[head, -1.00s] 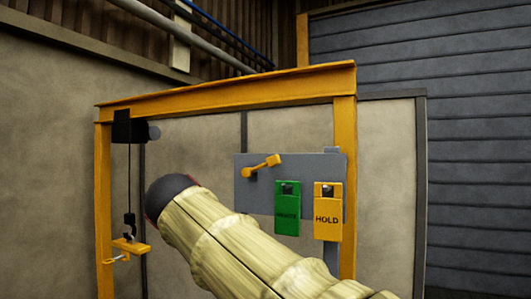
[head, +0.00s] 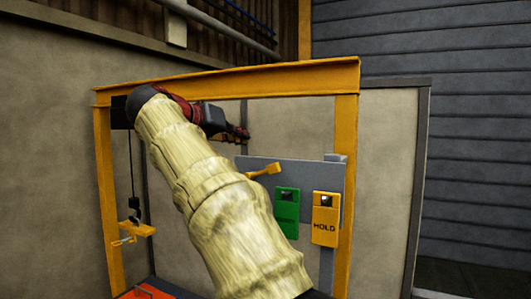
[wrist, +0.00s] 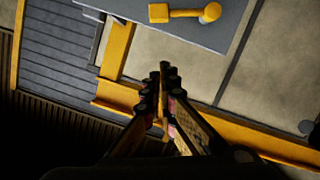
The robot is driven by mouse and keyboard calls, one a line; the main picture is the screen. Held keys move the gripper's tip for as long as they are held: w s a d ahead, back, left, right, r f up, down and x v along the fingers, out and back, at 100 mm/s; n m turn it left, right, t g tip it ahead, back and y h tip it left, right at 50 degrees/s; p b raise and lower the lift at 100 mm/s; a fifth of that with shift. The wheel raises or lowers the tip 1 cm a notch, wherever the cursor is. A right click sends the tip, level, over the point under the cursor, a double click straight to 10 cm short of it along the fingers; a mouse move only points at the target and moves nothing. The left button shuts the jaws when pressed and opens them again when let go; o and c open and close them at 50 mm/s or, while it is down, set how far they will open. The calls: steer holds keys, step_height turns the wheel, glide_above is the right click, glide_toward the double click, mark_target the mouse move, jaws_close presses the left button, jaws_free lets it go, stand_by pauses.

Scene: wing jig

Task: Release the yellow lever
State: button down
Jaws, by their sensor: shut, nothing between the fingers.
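The yellow lever (head: 264,171) is mounted on the grey panel (head: 315,177) in the head view. Its free end points up and to the right, and my arm hides its pivot end. In the wrist view the lever (wrist: 182,13) lies at the top, beyond the fingertips, with its round end to the right. My gripper (head: 243,134) is up and to the left of the lever in the head view, apart from it. In the wrist view my gripper (wrist: 164,68) is shut and empty, its fingers together.
A green tag (head: 286,213) and a yellow HOLD tag (head: 325,219) hang on the panel right of the lever. A yellow frame (head: 240,78) surrounds the area. A hook (head: 134,213) with a yellow block (head: 135,230) hangs at left. A red surface (head: 146,292) shows below.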

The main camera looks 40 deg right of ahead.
steer(key=shift+d, duration=0.1)
steer(key=p, duration=0.3)
glide_above(262, 172)
steer(key=s+a, duration=0.1)
steer(key=a, duration=0.1)
steer(key=f, duration=0.3)
steer(key=s+d+f, duration=0.1)
steer(key=f, duration=0.2)
steer(key=shift+s+d, duration=0.2)
steer(key=shift+s, duration=0.05)
steer(key=shift+a, duration=0.1)
steer(key=shift+s+f+m+b, duration=0.25)
steer(key=shift+m+b, duration=0.05)
steer(key=shift+b, duration=0.7)
